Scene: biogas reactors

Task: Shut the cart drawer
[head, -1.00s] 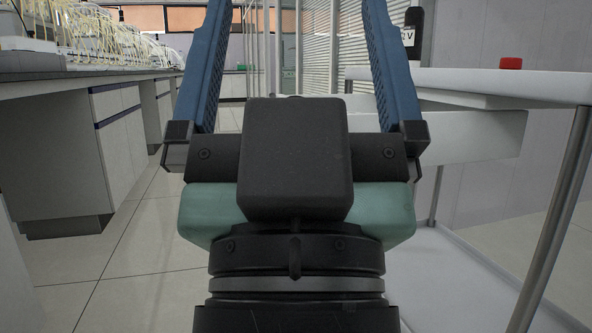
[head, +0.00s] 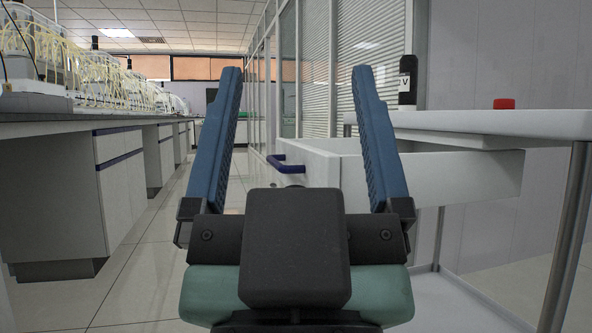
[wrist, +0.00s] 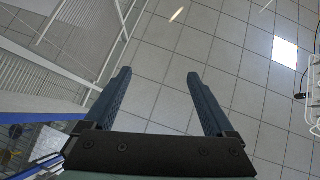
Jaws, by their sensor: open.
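The cart (head: 490,121) stands at the right in the head view, with a white top and metal legs. Its white drawer (head: 450,176) is pulled out toward the left under the top, with its open inside partly visible. A blue handle (head: 284,164) sits on the drawer's front. My gripper (head: 297,70) is in front of the camera with two blue fingers spread and nothing between them. The right finger covers part of the drawer; the handle shows between the fingers, and I see no contact. The gripper also shows in the wrist view (wrist: 158,75), open and empty.
A dark bottle (head: 407,88) and a red cap-like object (head: 503,103) stand on the cart top. A long lab bench (head: 120,190) with tubed equipment lines the left. Tiled floor is clear between bench and cart.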

